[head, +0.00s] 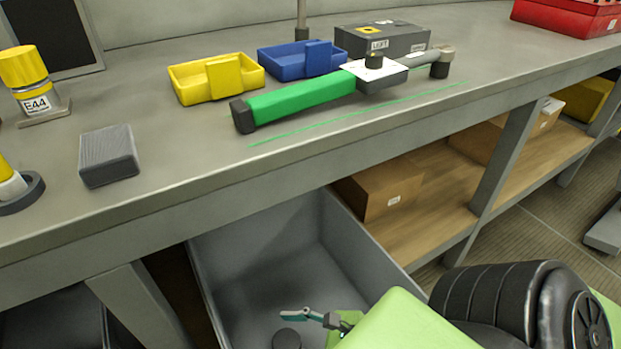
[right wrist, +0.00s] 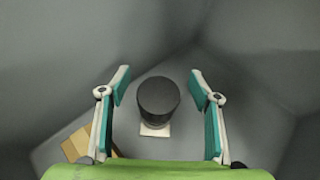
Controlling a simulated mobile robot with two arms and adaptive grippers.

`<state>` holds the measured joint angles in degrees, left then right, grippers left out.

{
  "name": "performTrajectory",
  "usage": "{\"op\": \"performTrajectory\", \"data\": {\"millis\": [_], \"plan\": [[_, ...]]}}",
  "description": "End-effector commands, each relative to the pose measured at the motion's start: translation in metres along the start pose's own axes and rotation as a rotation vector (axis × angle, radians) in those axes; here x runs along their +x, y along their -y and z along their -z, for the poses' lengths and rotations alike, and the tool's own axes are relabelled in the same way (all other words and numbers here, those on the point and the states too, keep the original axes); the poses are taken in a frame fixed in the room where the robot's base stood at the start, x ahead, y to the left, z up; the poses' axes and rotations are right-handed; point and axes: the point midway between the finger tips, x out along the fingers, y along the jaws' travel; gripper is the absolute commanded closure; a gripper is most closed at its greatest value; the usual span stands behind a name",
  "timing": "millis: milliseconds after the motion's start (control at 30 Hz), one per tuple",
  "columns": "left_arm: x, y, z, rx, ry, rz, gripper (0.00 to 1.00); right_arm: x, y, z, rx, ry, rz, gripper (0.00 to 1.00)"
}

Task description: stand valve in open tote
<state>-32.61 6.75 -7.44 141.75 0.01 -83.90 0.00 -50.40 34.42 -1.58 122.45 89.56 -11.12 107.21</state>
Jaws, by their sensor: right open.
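The open grey tote (head: 235,262) stands low, below the bench's front edge. My right gripper (head: 310,318) is down inside it. In the right wrist view the gripper (right wrist: 160,98) is open, its two teal-padded fingers apart. A dark cylinder (right wrist: 158,100) with a pale square foot shows between the fingers, with a gap on each side. Its dark round top (head: 287,339) also shows in the head view, inside the tote. I cannot tell whether it is the valve or whether it stands fully upright. My left gripper is not in view.
On the bench (head: 200,155) are a yellow-capped part labelled E44 (head: 28,75), a grey block (head: 108,155), a yellow bin (head: 188,84), a blue bin (head: 280,64) and a green-handled tool (head: 300,97). A cardboard box (head: 378,190) sits on the lower shelf right of the tote.

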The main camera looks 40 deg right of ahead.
Motion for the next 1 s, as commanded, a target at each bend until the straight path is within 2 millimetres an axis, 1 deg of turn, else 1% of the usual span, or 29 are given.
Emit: {"op": "performTrajectory", "data": {"millis": [67, 167, 267, 300, 400, 600, 633, 800, 833, 1000], "plan": [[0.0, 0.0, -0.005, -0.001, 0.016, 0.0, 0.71, -0.001, -0.001, -0.001, 0.002, -0.001, -0.001, 0.42], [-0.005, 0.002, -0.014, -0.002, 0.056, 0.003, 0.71, -0.003, -0.001, -0.006, 0.002, -0.001, -0.001, 0.42], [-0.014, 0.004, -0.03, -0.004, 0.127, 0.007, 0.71, -0.007, -0.001, -0.014, 0.001, -0.001, 0.0, 0.42], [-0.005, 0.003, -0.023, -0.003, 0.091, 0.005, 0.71, -0.009, -0.001, -0.008, 0.004, -0.003, 0.0, 0.42], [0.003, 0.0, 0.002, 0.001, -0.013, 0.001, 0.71, -0.017, -0.001, -0.006, 0.005, -0.003, 0.001, 0.42], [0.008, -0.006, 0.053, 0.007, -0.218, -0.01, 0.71, -0.034, -0.001, -0.007, 0.001, -0.002, 0.0, 0.42], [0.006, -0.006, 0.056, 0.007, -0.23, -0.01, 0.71, -0.038, -0.001, -0.008, 0.004, -0.003, 0.001, 0.42], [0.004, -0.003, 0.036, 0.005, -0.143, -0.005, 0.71, -0.068, 0.0, -0.01, 0.007, -0.002, 0.006, 0.42], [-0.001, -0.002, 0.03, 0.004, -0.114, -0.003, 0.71, -0.073, 0.001, -0.013, 0.005, -0.001, 0.007, 0.42], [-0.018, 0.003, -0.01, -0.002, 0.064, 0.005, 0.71, -0.092, 0.002, -0.014, 0.005, -0.001, 0.007, 0.42]]}}
